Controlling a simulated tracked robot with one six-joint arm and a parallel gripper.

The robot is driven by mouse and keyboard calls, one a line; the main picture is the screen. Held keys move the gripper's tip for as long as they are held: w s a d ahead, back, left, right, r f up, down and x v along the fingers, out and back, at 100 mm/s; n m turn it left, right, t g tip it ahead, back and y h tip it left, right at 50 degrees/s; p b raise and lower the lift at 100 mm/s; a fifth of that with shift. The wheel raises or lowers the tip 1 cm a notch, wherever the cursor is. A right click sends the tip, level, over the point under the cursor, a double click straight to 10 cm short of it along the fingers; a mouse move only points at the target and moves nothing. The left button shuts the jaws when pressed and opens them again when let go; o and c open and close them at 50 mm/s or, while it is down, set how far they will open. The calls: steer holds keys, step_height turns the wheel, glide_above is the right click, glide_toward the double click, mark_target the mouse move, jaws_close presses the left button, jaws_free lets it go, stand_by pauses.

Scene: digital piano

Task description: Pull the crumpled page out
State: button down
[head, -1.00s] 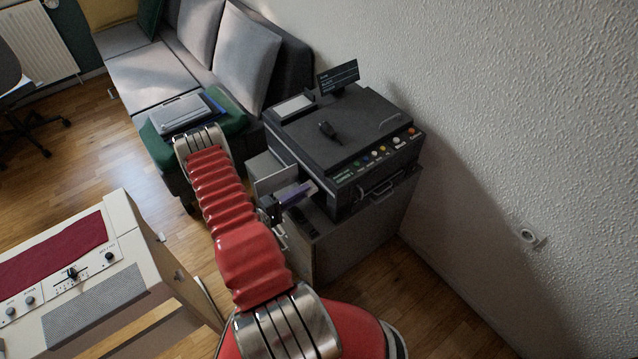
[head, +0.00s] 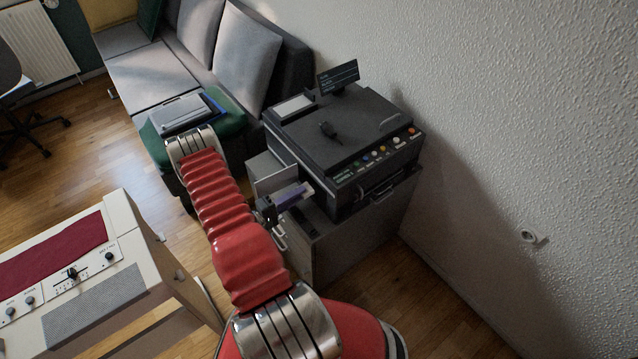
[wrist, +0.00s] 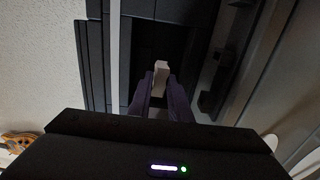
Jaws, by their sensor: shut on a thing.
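The crumpled page (wrist: 161,76) shows as a pale, narrow, uneven piece between my fingertips in the wrist view. Its far end lies in front of a dark opening in the printer. In the head view a small pale bit of the page (head: 308,187) shows at my fingertips, beside the printer's left side. My gripper (wrist: 159,92) has purple fingers and is shut on the page; it also shows in the head view (head: 303,190). I cannot tell whether the page's far end is still inside the opening.
The dark printer (head: 335,130) stands on a grey cabinet (head: 345,235) against the textured wall. A grey sofa (head: 150,80) stands behind. A cream console (head: 120,270) is at lower left. Wooden floor is open between them.

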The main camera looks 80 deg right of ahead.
steer(key=shift+v, duration=1.9)
steer(key=shift+r, duration=0.1)
